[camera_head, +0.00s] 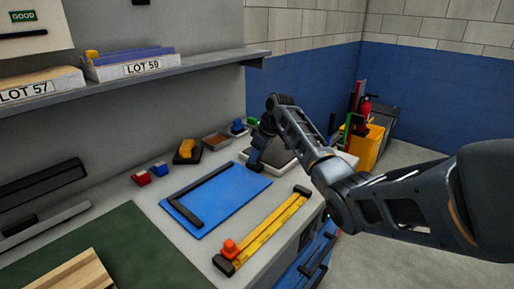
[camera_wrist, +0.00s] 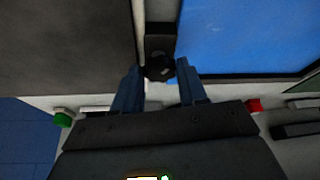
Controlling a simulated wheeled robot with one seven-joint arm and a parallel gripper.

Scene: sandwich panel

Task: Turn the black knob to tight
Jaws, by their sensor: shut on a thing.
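The black knob (camera_wrist: 160,67) is round and lobed and sits on a dark mount between a dark grey surface and a blue sheet in the wrist view. My gripper (camera_wrist: 158,70) has one blue-grey finger on each side of the knob and is shut on it. In the head view my gripper (camera_head: 256,162) points down at the far end of the blue sheet (camera_head: 240,187), beside a grey-topped plate (camera_head: 286,163). The knob is hidden there behind my gripper. No tight marking can be read.
A yellow bar (camera_head: 264,233) with an orange-red knob (camera_head: 230,248) lies at the bench's front. A shelf (camera_head: 180,72) overhangs the back.

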